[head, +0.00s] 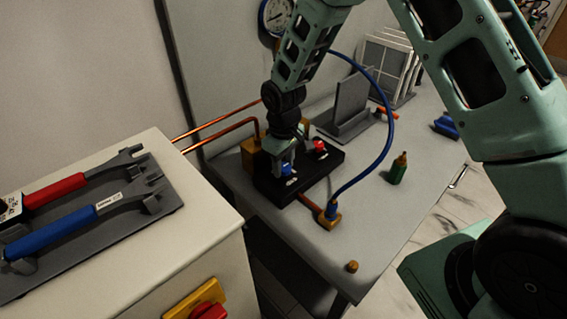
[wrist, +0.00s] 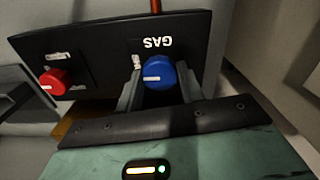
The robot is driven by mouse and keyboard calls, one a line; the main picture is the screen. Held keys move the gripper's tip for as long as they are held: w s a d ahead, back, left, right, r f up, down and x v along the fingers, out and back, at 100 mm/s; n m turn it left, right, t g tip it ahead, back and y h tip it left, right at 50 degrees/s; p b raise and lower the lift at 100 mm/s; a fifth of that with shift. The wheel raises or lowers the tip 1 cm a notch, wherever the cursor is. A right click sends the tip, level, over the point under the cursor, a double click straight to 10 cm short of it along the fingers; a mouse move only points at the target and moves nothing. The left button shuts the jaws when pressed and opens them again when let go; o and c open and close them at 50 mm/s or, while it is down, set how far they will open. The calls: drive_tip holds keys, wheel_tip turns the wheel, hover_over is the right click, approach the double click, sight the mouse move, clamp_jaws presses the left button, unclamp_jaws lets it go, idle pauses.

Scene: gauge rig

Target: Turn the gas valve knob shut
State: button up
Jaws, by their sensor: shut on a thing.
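The blue gas valve knob (wrist: 160,73) sits on a black panel (wrist: 100,55), below the upside-down label GAS in the wrist view. A white line on the knob runs roughly sideways in that view. My gripper (wrist: 158,85) is shut on the knob, with one finger on each side of it. In the head view my gripper (head: 284,160) reaches down onto the panel, and the blue knob (head: 287,169) shows at its tips. A red knob (wrist: 54,81) is on the same panel, apart from my fingers; it also shows in the head view (head: 319,146).
A blue hose (head: 385,105) arcs over the bench to a brass fitting (head: 329,218). A green bottle (head: 398,168) stands right of the panel. Red and blue wrenches lie on a grey tray (head: 168,203) at left.

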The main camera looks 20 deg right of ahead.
sight(283, 166)
drive_tip(key=o, duration=1)
wheel_tip(283, 166, up, 18)
drive_tip(key=shift+f+b, duration=0.25)
drive_tip(key=shift+b, duration=0.8)
drive_tip(key=shift+n+y, duration=0.3)
drive_tip(key=shift+n, duration=0.4)
drive_tip(key=s+a, duration=0.2)
drive_tip(key=s, duration=0.7)
drive_tip(key=s+a, duration=0.2)
drive_tip(key=s, duration=0.8)
drive_tip(key=s+a, duration=0.2)
drive_tip(key=s, duration=0.8)
drive_tip(key=shift+s+a+f, duration=0.1)
drive_tip(key=shift+f, duration=0.2)
